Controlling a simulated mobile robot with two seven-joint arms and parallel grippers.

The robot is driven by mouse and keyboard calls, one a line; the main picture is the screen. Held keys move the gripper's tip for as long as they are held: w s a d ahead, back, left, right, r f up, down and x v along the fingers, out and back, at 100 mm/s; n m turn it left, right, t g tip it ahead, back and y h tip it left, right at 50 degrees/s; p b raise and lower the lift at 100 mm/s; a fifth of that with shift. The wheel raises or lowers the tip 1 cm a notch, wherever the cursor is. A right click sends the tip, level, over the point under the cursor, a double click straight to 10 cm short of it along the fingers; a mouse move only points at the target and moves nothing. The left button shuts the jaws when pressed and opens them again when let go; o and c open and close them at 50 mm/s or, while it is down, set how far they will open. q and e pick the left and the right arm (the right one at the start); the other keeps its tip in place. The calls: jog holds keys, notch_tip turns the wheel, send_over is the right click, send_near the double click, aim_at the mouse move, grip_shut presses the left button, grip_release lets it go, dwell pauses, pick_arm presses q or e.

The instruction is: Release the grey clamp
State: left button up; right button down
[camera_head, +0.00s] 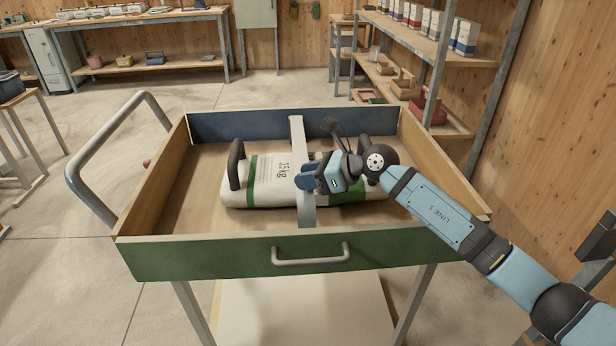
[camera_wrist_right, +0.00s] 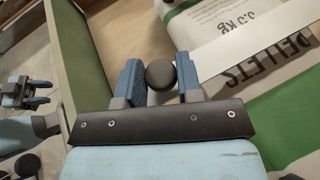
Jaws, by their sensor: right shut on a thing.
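The grey clamp is a flat bar (camera_head: 298,140) lying across a white and green feed sack in the cart tray. The bar also shows in the right wrist view (camera_wrist_right: 250,38). My right gripper (camera_head: 312,181) is over the sack beside the bar. In the right wrist view its blue fingers (camera_wrist_right: 160,78) are shut on a round dark knob (camera_wrist_right: 160,73) next to the bar's end. How the knob joins the bar is hidden. My left gripper (camera_wrist_right: 40,93) shows small at the left edge of the right wrist view, its fingers apart and empty.
The white sack (camera_head: 265,178), marked PELLETS in the right wrist view, lies in the wooden tray with a green front (camera_head: 200,258). A dark handle (camera_head: 236,164) stands at the sack's left end. A push bar (camera_head: 95,145) is at left, shelves (camera_head: 440,60) at back right.

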pick_arm(q)
jog(key=shift+s+a+r+n+g+y+p, duration=0.15)
jog(key=shift+s+a+r+g+y+p, duration=0.3)
jog(key=shift+p, duration=2.6)
jog(key=shift+s+a+r+n+g+y+p, duration=0.15)
jog(key=shift+s+a+r+g+y+p, duration=0.35)
jog(key=shift+p, duration=2.5)
pick_arm(e)
jog(key=w+r+m+g, duration=0.2)
jog(key=w+r, duration=0.3)
jog(key=r, duration=0.6)
jog(key=w+r+m+g, duration=0.2)
jog(key=w+r, duration=0.3)
jog(key=r, duration=0.6)
jog(key=shift+h, duration=0.3)
pick_arm(q)
jog(key=shift+w+r+h, duration=0.1)
jog(key=shift+w+h, duration=0.1)
jog(key=shift+h, duration=0.05)
pick_arm(e)
jog(key=shift+r, duration=0.1)
pick_arm(q)
jog(key=shift+d, duration=0.1)
pick_arm(e)
jog(key=c, duration=0.8)
grip_release()
jog(key=v, duration=1.4)
jog(key=shift+a, duration=0.1)
